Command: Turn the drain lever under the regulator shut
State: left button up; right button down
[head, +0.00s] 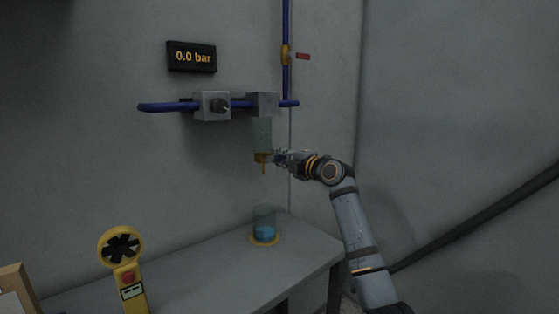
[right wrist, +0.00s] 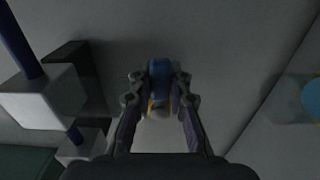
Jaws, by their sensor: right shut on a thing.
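The grey regulator block (head: 212,106) with a dark knob sits on a blue pipe on the wall. To its right a second grey block (head: 263,102) carries a hanging bowl (head: 264,134). Under the bowl is a brass drain fitting (head: 261,158) with a thin spout pointing down. My right gripper (head: 279,157) reaches it from the right. In the right wrist view, my right gripper (right wrist: 160,82) is shut on a small blue part, the drain lever (right wrist: 160,70), with brass showing behind it. The lever's exact angle is hard to tell. My left gripper is out of view.
A wall display (head: 191,57) reads 0.0 bar. A brass valve (head: 285,55) with a red handle is on the vertical pipe above. A clear cup (head: 264,230) with blue liquid stands on the bench (head: 200,268) below the drain.

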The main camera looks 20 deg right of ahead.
dwell(0.3)
jog(key=c, duration=1.2)
grip_release()
jog(key=v, duration=1.2)
